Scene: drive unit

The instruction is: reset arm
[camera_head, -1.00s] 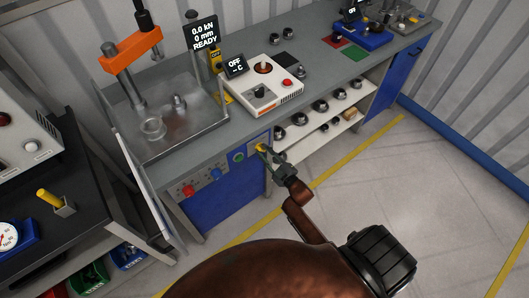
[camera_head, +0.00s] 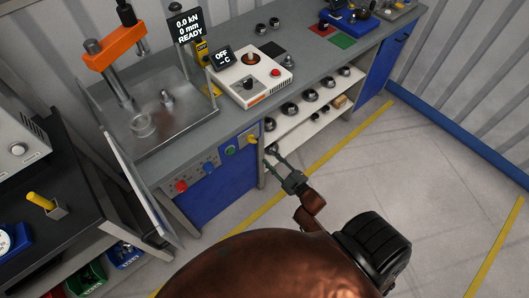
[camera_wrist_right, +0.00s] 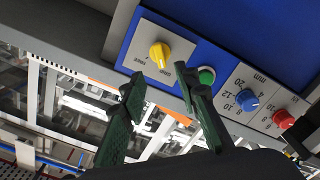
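My right gripper (camera_head: 277,159) is open and empty, in front of the bench, below and right of the yellow knob (camera_head: 253,138). In the right wrist view its two green fingers (camera_wrist_right: 158,78) stand apart with nothing between the tips. The yellow knob (camera_wrist_right: 159,55) shows beyond them on the blue panel, beside the green button (camera_wrist_right: 207,75). The reddish-brown right arm (camera_head: 265,262) fills the bottom of the head view. My left gripper is not in view.
The panel also carries a blue knob (camera_wrist_right: 247,100) and a red knob (camera_wrist_right: 283,119). A shelf (camera_head: 300,122) with metal parts lies under the bench. A press (camera_head: 120,62) and a white control box (camera_head: 251,79) stand on top. The floor (camera_head: 400,180) at right is clear.

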